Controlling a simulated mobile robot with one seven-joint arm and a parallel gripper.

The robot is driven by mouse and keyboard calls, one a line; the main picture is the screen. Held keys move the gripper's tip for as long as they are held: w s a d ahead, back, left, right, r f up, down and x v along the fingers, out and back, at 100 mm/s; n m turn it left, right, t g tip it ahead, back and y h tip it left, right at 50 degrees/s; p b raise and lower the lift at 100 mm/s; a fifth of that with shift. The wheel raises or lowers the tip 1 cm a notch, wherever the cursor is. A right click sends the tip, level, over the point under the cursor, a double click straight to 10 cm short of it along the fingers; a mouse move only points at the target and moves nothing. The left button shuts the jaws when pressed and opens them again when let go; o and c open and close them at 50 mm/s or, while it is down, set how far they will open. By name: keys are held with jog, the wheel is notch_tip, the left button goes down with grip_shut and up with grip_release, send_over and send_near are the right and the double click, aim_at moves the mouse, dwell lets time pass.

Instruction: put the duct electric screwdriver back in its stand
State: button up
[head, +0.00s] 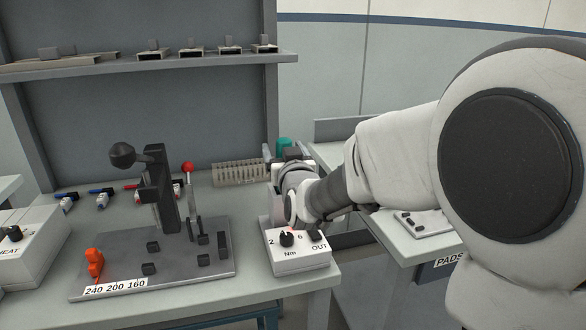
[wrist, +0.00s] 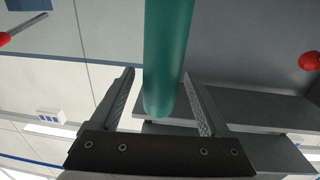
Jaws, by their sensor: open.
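A teal cylinder, which looks like the electric screwdriver's body, runs between the fingers of my gripper (wrist: 159,76) in the wrist view. Its lower end shows near the palm, and a gap is visible beside each finger. My gripper is open around the screwdriver (wrist: 168,50). In the head view, a short teal part of the screwdriver (head: 283,144) shows behind my wrist, at the bench's back right. My wrist hides most of the gripper there. I cannot make out the stand in either view.
A white box (head: 303,262) with a dial marked Nm stands at the bench's right edge, close to my wrist. A grey fixture plate (head: 190,275) with a red-knobbed lever is left of it. A slotted duct piece (head: 240,173) lies behind. A shelf (head: 150,65) runs above.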

jog(key=b+v, duration=0.2)
jog(key=v, duration=1.4)
dwell(0.3)
jog(key=s+d+f+m+g+h, duration=0.15)
jog(key=s+d+f+g, duration=0.25)
jog(key=s+d+g, duration=0.45)
jog(key=s+d+f+m+g+h, duration=0.15)
jog(key=s+d+f+g, duration=0.3)
jog(key=s, duration=0.65)
notch_tip(320, 180, up, 20)
jog(key=t+p, duration=0.1)
jog(key=p, duration=2)
jog(key=shift+w+d+n+h, duration=0.25)
jog(key=shift+w+n+h, duration=0.05)
jog(key=shift+w+h, duration=0.1)
